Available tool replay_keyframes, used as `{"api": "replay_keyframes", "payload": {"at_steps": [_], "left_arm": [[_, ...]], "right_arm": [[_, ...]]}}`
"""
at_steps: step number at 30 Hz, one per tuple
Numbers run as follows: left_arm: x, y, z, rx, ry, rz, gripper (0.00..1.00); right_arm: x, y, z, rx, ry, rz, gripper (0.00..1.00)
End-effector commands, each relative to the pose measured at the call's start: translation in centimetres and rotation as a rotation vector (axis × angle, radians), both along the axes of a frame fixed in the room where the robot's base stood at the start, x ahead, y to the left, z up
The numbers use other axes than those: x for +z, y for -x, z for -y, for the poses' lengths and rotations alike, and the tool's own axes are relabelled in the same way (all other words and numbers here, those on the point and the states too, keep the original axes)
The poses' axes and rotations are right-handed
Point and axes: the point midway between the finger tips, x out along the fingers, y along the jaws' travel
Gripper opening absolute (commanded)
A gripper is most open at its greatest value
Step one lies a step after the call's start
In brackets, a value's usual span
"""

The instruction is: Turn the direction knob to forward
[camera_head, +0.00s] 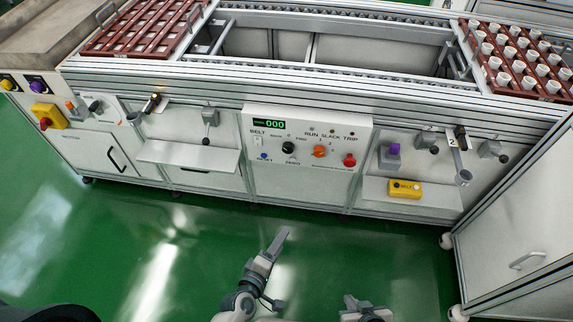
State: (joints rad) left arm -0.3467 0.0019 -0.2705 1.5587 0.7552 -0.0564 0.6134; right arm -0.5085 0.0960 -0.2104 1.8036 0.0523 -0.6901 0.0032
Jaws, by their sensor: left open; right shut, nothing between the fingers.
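The white control panel (308,156) on the front of the conveyor carries a black knob (289,147) and an orange knob (320,151). A red button (350,160) and a blue button (263,155) are also on it. The lettering is too small to tell which knob sets direction or where it points. My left gripper (270,266) is open and empty, low in front of the panel and apart from it. My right gripper (365,306) is at the bottom edge, shut and empty, only partly in view.
A display (269,124) reads 000. Shelves (188,156) jut out left and right of the panel; the right one (412,195) holds a yellow box (404,188). A grey cabinet (515,225) stands at right. The green floor (190,240) before the panel is clear.

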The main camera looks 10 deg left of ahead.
Motion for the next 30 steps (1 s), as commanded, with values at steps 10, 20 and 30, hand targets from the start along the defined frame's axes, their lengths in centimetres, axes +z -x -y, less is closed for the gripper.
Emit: {"api": "replay_keyframes", "payload": {"at_steps": [10,20,30], "left_arm": [[9.6,-6.1,-0.2,0.412,1.074,0.069,0.48],[12.5,-7.0,-1.3,0.521,1.496,0.042,0.48],[12.6,-7.1,-1.3,0.521,1.496,0.041,0.48]], "right_arm": [[6.9,0.3,-1.8,0.023,-0.070,0.074,0.00],[10.6,1.2,-2.2,0.036,-0.094,0.098,0.00],[10.7,1.2,-2.2,0.036,-0.093,0.098,0.00]]}}
